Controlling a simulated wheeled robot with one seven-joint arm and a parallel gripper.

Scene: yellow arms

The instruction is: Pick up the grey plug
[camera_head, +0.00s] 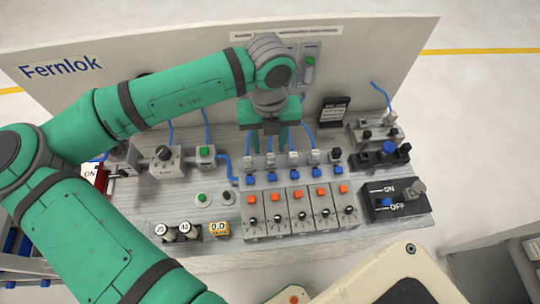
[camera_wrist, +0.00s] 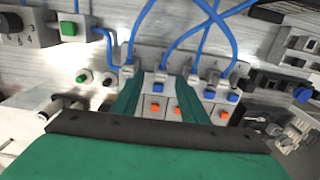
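Several small grey plugs with blue cables stand in a row on the grey panel, one of them (camera_head: 294,158) just right of my gripper (camera_head: 269,147). The row also shows in the wrist view, with one grey plug (camera_wrist: 161,76) in the gap between the fingertips and another (camera_wrist: 128,69) to the left. My gripper's green fingers (camera_wrist: 161,82) are apart and point down at the row. I see nothing clamped between them. In the head view the gripper and wrist hide part of the row. I cannot tell which plug is meant.
Grey switch modules with orange buttons (camera_head: 299,190) stand in front of the row. A black ON/OFF box (camera_head: 396,203) is at the right. A box with a green button (camera_head: 206,154) is at the left. Blue cables (camera_wrist: 200,45) hang close to the fingers, and a tall white board (camera_head: 180,70) stands behind.

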